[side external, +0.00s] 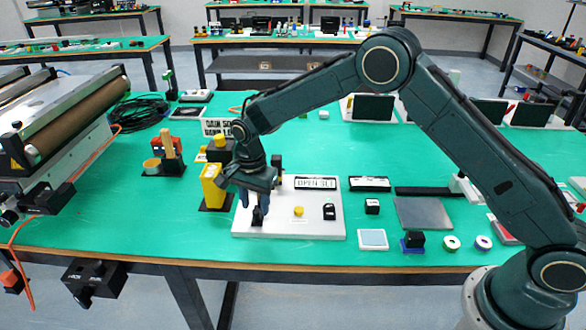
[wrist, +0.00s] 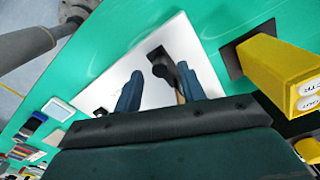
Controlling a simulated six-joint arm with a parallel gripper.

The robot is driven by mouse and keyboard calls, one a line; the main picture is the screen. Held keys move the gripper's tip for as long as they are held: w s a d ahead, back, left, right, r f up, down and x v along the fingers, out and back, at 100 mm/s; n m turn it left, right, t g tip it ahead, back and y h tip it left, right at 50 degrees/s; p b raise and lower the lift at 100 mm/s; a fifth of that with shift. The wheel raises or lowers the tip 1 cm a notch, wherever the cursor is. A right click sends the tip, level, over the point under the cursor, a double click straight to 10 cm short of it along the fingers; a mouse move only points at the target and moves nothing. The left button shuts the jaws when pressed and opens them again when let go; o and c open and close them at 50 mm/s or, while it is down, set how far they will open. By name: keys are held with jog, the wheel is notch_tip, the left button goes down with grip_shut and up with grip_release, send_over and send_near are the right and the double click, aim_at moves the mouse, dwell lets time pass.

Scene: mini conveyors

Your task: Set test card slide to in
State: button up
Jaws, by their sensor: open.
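I cannot read any label that names the test card slide. My gripper (side external: 257,203) is low over the panel's left part, pointing down, with its fingers apart. In the wrist view, a black upright handle (wrist: 163,68) shows between and just beyond the fingertips of my gripper (wrist: 159,76). Whether the fingers touch it I cannot tell. The white panel (wrist: 185,45) shows around it.
A yellow box-like block (side external: 211,187) stands close left of the panel and also shows in the wrist view (wrist: 272,70). A conveyor (side external: 75,115) is at the far left. Small parts, including a light square plate (side external: 373,239), lie right of the panel.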

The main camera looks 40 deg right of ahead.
aim_at(256, 210)
jog(key=shift+f, duration=1.6)
grip_shut()
